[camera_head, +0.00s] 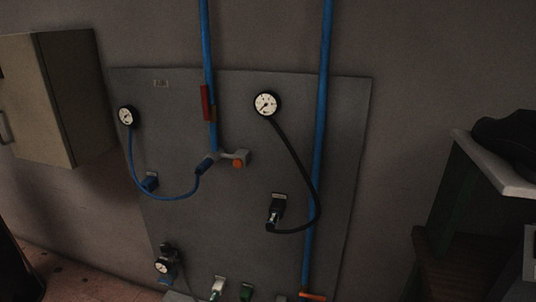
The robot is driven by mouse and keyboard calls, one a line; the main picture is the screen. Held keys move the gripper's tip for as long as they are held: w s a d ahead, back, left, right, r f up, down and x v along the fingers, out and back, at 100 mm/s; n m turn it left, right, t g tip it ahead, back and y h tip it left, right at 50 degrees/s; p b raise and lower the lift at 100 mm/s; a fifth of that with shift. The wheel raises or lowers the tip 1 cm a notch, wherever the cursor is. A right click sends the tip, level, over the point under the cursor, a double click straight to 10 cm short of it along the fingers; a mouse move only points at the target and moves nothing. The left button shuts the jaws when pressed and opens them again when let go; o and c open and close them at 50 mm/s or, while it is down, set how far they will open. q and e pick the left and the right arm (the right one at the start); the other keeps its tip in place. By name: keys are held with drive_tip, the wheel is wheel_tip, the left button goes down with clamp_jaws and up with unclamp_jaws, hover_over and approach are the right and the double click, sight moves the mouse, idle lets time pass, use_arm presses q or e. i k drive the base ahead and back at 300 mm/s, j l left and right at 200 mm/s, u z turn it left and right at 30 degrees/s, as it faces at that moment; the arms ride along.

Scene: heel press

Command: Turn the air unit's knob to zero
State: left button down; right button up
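A grey panel (250,200) on the wall carries the air fittings. At its lower left is a small unit with a round gauge (162,267) and a dark knob-like top (167,249); it looks like the air unit, but its knob's setting is too small to read. A white gauge (266,104) with a black hose sits at the upper right of the panel, and another gauge (126,116) with a blue hose at the upper left. An orange-red round part (239,163) sits on a fitting in the middle. Neither of my grippers shows.
Two blue pipes (323,130) run down the panel. A beige cabinet (60,100) hangs at the left. A bench with a pale top (497,168) and a dark object (508,140) stands at the right.

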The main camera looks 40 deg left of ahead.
sight(165, 247)
drive_tip(key=u, duration=1.65)
